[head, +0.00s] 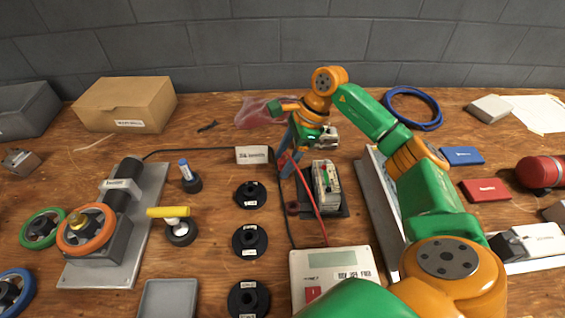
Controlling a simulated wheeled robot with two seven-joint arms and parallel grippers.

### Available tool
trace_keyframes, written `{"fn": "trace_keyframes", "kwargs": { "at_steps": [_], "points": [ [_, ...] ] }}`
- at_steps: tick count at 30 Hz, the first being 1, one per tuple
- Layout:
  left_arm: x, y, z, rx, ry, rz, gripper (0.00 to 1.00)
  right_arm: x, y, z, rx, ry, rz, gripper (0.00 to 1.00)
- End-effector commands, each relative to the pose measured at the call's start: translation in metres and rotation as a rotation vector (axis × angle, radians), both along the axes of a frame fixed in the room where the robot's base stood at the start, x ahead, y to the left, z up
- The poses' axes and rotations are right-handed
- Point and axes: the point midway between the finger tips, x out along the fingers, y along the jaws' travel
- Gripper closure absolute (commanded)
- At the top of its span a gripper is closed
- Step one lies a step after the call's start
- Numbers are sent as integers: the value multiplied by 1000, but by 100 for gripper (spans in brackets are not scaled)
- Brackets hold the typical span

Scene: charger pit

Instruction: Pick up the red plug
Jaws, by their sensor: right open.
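A red lead (313,203) runs from the white meter (335,272) up toward my right gripper (292,160). The red plug (284,159) seems to be the small red piece at the top of this lead, right by the fingertips and partly hidden by them. My right gripper points down and is open. I cannot tell whether the fingers touch the plug. A small module (326,188) with red and green parts stands on a dark base just right of the gripper. My left gripper is not in view.
Several black discs (250,241) stand in a column left of the meter. A motor with an orange handwheel (86,230) is at left. A cardboard box (125,104) is at the back.

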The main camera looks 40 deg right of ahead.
Motion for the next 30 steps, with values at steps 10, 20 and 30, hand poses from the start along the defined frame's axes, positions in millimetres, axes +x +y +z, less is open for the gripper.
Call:
{"fn": "trace_keyframes", "kwargs": {
  "at_steps": [10, 20, 30],
  "points": [
    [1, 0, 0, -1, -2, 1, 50, 0, 0, 0, 0, 0, 0, 88],
    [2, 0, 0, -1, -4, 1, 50, 0, 0, 1, 0, -1, 0, 100],
    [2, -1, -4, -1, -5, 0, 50, -14, -5, 49, -5, -6, 0, 100]
  ]
}}
